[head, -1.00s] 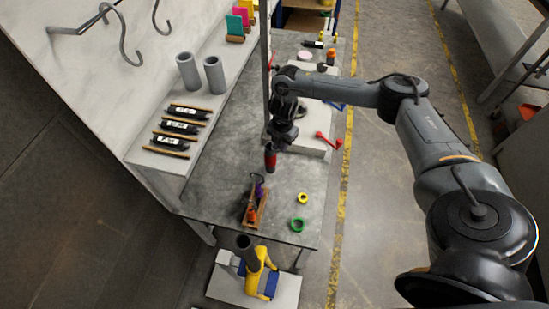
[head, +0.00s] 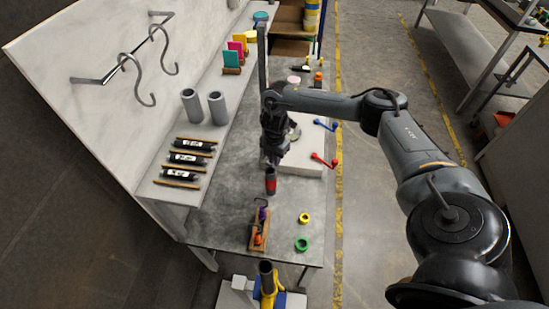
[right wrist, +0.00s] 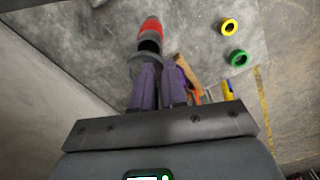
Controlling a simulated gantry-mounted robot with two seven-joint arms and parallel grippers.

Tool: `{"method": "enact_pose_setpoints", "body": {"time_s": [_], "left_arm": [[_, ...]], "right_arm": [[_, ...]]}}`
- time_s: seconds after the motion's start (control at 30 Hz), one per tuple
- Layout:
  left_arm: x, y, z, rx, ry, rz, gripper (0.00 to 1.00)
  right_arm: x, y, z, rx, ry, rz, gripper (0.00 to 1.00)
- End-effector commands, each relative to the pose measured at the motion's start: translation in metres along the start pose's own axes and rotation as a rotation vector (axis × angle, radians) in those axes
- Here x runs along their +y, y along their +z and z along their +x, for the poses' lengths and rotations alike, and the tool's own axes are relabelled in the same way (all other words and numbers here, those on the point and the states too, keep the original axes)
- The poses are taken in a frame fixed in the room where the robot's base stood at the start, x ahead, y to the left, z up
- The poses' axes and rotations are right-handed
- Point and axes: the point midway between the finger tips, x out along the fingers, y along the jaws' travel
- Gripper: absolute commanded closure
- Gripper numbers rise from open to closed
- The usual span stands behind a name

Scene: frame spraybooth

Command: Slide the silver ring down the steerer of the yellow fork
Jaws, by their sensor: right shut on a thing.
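The yellow fork (head: 267,290) stands in a stand at the bottom of the head view, its lower part cut off by the frame. Its dark grey steerer (head: 265,269) points up. My right gripper (head: 270,163) points down over the table, well beyond the fork. In the right wrist view its purple fingers (right wrist: 150,80) are close together, shut on a grey, silver-looking ring (right wrist: 146,62). The ring cannot be made out in the head view. A red and dark cylinder (head: 270,183) is just below the fingertips; I cannot tell whether they touch. My left gripper is not in view.
A wooden holder with tools (head: 258,234) stands on the table between gripper and fork. A yellow ring (head: 305,218) and a green ring (head: 302,244) lie to its right. A thin post (head: 262,70) rises behind the gripper. The shelf (head: 180,195) borders the left side.

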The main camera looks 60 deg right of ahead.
Motion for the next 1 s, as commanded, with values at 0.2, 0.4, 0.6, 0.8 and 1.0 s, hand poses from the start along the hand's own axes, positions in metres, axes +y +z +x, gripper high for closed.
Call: {"method": "enact_pose_setpoints", "body": {"time_s": [0.2,0.4,0.6,0.8,1.0], "left_arm": [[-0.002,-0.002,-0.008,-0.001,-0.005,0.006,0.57],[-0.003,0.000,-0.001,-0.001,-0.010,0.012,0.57],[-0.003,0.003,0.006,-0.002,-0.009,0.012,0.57],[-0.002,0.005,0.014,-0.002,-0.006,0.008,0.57],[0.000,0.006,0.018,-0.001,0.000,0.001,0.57]], "right_arm": [[0.000,-0.001,-0.002,0.001,-0.002,0.003,1.00],[0.000,-0.001,0.011,0.001,0.000,0.003,1.00],[0.000,-0.001,0.027,0.001,-0.001,0.004,1.00],[0.000,-0.001,0.042,0.001,0.000,0.003,1.00],[0.000,-0.001,0.052,0.001,0.001,0.004,1.00]]}}
